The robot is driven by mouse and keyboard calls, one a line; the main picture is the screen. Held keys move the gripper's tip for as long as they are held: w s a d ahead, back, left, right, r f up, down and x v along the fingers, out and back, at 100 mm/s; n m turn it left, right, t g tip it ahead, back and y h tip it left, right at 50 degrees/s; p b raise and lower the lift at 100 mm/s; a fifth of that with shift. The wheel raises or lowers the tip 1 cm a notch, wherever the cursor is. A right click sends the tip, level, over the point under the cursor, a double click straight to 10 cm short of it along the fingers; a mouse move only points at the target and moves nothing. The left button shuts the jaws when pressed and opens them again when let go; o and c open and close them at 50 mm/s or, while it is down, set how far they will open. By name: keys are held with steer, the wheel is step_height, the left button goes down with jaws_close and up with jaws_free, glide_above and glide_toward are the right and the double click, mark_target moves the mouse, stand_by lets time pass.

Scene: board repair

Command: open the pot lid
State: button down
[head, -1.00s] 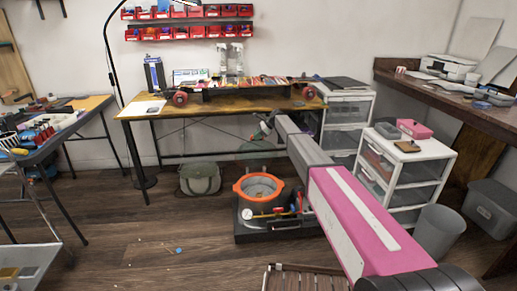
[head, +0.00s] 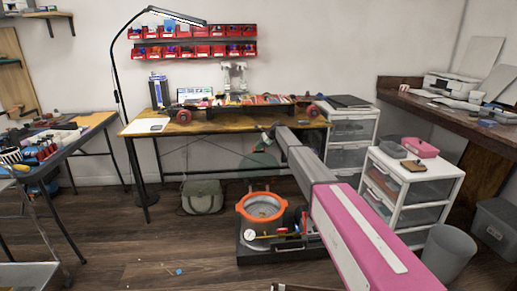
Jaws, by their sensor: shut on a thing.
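The pot (head: 262,211) is a grey round vessel with a thick orange rim. It stands on a dark base on the floor, in the middle of the head view, and I see into its top. My gripper (head: 266,138) is small and partly hidden at the far end of my arm, above and behind the pot in the picture. It is shut on what looks like the pot lid (head: 259,160), a faint greenish see-through disc. The lid appears apart from the pot, but its exact tilt and the grip point are unclear.
A pressure gauge (head: 249,235) and a red fitting sit at the pot's front. A green bag (head: 203,196) lies to its left, under the wooden workbench (head: 215,120). White drawers (head: 412,190) and a grey bin (head: 447,252) stand right.

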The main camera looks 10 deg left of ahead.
steer(key=c, duration=1.2)
jaws_free()
steer(key=shift+o, duration=0.2)
steer(key=v, duration=1)
steer(key=shift+d+r, duration=0.2)
steer(key=shift+d, duration=0.05)
steer(key=s+d+f+n+h, duration=0.15)
steer(key=s+d+f, duration=0.25)
steer(key=s+d, duration=0.5)
steer(key=s+d+f+n+t+h, duration=0.1)
steer(key=s+d+f+n, duration=0.3)
steer(key=s, duration=0.9)
steer(key=s+d+f+n+h, duration=0.1)
steer(key=s+d+f+h, duration=0.1)
steer(key=s+d+f, duration=0.65)
steer(key=s+d+n+h, duration=0.2)
steer(key=s+d+n, duration=0.2)
steer(key=s, duration=1.2)
steer(key=s+d+r+n+t+h, duration=0.1)
steer(key=s+d+n, duration=0.3)
steer(key=s+d, duration=0.5)
steer(key=s+h, duration=0.1)
steer(key=s, duration=0.7)
steer(key=shift+r, duration=0.3)
